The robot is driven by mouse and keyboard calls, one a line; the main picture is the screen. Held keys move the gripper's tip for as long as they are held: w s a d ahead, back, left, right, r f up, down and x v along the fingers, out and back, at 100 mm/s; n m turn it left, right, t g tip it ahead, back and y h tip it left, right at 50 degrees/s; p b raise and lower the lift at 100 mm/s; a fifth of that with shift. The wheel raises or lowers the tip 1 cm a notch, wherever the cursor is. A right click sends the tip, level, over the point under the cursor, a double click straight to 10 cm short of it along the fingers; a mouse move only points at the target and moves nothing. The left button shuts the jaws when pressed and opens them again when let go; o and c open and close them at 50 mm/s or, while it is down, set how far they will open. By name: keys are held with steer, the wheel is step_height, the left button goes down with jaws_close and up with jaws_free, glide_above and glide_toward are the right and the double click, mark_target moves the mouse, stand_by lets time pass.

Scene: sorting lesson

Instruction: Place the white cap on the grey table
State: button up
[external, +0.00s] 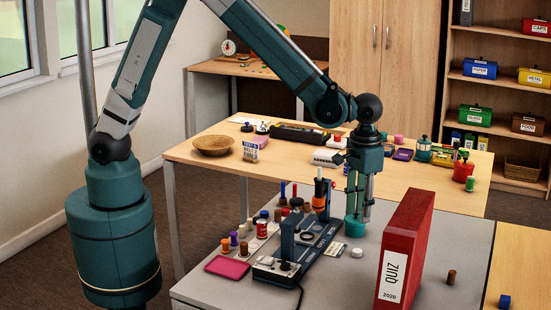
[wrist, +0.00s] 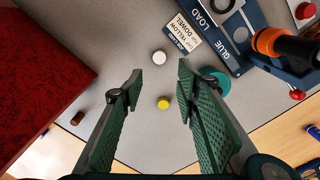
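The white cap (external: 357,252) lies on the grey table (external: 330,285), between the blue device and the red binder. In the wrist view the white cap (wrist: 159,57) is alone on bare grey surface, beyond my fingertips. My gripper (external: 360,217) points down over the table, behind the white cap. In the wrist view my gripper (wrist: 156,85) is open, its green fingers apart with nothing held. A small yellow cap (wrist: 163,103) lies below, in the gap between the fingers in that view; I cannot make it out in the external view.
The tall red binder (external: 405,250) stands right of my gripper. The blue device (external: 300,245) and a teal round piece (wrist: 216,80) are on the other side. A brown peg (wrist: 78,118) lies near the binder. Bottles and a pink pad (external: 227,267) fill the left.

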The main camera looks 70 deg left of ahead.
steer(key=s+a+r+t, duration=0.2)
steer(key=s+a+r, duration=0.2)
steer(key=a+r, duration=0.55)
steer(key=s+a+r+t, duration=0.1)
steer(key=s+a+r, duration=0.4)
steer(key=a+r, duration=0.4)
steer(key=s+a+r+t, duration=0.2)
steer(key=s+a+t, duration=0.2)
steer(key=s+a, duration=1.2)
steer(key=shift+s+a+r, duration=0.15)
steer(key=shift+s+r, duration=0.05)
steer(key=shift+s, duration=0.55)
